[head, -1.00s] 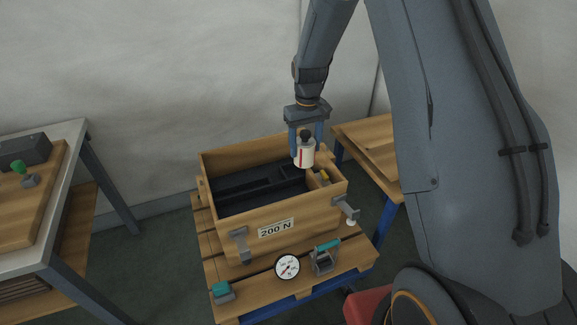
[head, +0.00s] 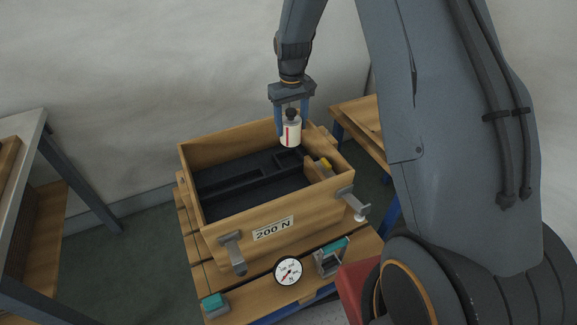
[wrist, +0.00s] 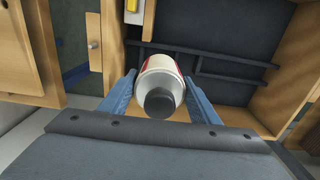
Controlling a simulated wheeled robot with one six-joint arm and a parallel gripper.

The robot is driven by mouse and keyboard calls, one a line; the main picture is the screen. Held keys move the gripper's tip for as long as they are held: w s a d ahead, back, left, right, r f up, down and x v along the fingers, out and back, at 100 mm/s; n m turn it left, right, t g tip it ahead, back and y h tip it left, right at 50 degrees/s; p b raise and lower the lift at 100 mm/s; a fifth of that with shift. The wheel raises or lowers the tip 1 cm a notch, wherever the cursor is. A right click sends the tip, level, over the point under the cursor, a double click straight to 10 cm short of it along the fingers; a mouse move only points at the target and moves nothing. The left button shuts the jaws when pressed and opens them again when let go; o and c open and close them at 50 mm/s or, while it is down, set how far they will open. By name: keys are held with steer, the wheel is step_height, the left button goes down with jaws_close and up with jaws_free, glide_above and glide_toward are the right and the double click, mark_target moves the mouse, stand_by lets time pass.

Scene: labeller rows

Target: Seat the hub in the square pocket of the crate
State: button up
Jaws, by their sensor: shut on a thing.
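My gripper (head: 291,128) is shut on the hub, a white cylinder (head: 291,136) with a red stripe and a black knob on top. The hub hangs upright above the far right part of the open wooden crate (head: 228,225), clear of the crate floor. A small square pocket (head: 287,160) shows in the crate's black insert just below the hub in the head view. In the wrist view, the hub (wrist: 160,78) sits between both blue fingers and hides part of the insert (wrist: 225,67) behind it.
A side compartment with a yellow-topped piece (head: 325,164) is at the crate's right end. Metal latches (head: 233,252), a round dial (head: 288,271) and teal-topped clamps (head: 214,305) are at the front. Benches stand left (head: 22,130) and back right (head: 358,122).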

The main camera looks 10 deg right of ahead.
steer(key=f+b, duration=0.1)
steer(key=w+f+b, duration=0.1)
steer(key=f, duration=0.1)
steer(key=shift+w, duration=0.2)
step_height(320, 180, down, 10)
steer(key=shift+r+p, duration=0.1)
steer(key=shift+p, duration=0.6)
steer(key=o, duration=1.2)
